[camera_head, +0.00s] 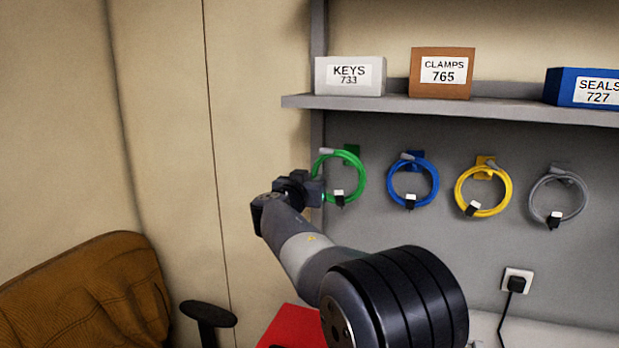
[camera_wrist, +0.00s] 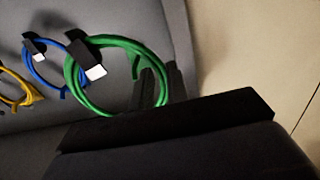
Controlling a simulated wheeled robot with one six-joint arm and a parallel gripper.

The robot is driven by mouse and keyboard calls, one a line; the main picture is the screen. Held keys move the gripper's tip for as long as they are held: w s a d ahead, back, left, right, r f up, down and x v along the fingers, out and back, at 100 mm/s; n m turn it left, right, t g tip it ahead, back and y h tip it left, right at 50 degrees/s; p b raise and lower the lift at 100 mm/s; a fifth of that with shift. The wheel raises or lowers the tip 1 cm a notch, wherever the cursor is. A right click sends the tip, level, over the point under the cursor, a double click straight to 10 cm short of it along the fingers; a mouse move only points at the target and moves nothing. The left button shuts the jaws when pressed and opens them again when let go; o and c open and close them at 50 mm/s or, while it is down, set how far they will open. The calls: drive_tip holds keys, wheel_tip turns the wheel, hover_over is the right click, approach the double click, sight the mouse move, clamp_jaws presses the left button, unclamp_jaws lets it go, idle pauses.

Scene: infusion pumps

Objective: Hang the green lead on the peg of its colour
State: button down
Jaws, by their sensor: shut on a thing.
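The green lead (camera_head: 361,184) is a coiled ring with a black-and-white tag at its bottom, in front of the grey back panel. My gripper (camera_head: 316,189) is shut on the left side of the ring. In the wrist view the dark fingers (camera_wrist: 158,86) close on one side of the green coil (camera_wrist: 73,82). The green peg (camera_head: 352,152) shows on the panel just behind the top of the ring. I cannot tell whether the ring is around the peg or only in front of it.
Blue (camera_head: 437,183), yellow (camera_head: 509,190) and grey (camera_head: 534,200) coils hang to the right. A shelf (camera_head: 500,111) with labelled boxes runs above. A wall socket (camera_head: 517,281) is below. A brown chair (camera_head: 90,295) stands at lower left.

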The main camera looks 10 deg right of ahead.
drive_tip(key=f+p+x, duration=0.2)
drive_tip(key=p+x, duration=0.4)
drive_tip(key=x, duration=0.3)
drive_tip(key=shift+w+d+p, duration=0.15)
drive_tip(key=shift+w+p, duration=0.15)
drive_tip(key=shift+p, duration=0.1)
idle(0.9)
drive_tip(key=shift+f+b, duration=0.2)
drive_tip(key=shift+b, duration=0.1)
drive_tip(key=c, duration=1.3)
unclamp_jaws()
